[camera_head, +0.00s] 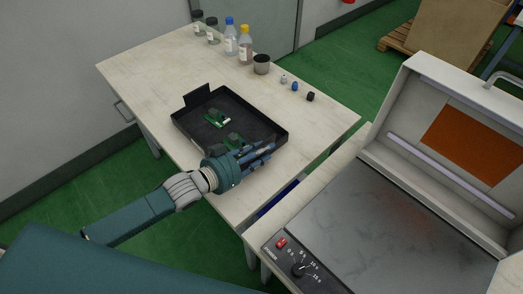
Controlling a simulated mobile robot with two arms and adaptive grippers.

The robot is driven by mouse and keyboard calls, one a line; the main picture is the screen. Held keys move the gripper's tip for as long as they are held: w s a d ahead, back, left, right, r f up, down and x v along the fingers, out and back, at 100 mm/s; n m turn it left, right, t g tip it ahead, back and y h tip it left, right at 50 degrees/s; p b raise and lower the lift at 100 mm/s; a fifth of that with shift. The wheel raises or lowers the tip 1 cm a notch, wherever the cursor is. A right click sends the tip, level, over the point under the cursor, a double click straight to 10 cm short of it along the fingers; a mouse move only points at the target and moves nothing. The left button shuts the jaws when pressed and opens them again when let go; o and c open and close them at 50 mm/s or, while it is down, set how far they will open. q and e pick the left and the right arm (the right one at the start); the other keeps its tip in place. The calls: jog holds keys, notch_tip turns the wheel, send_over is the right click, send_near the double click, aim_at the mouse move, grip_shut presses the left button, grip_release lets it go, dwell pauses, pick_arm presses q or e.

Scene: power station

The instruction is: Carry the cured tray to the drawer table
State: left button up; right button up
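A black tray (184,122) with a raised tab at its back left lies on the pale wooden table (320,123). Green circuit boards (217,118) lie inside it. My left gripper (266,152) is at the tray's near right edge, with its fingers along the near wall. I cannot tell whether the fingers touch the wall or clasp it. A handle (122,111) shows on the table's left side. My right gripper is out of view.
Bottles (230,37), a dark cup (262,65) and small caps (295,86) stand along the table's far side. An open-lidded box with a dial (298,270) stands at the right. The table's left part is clear.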

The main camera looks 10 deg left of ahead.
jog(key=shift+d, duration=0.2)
pick_arm(q)
jog(key=shift+s+a, duration=0.25)
jog(key=v, duration=1.1)
jog(key=shift+s+r, duration=0.15)
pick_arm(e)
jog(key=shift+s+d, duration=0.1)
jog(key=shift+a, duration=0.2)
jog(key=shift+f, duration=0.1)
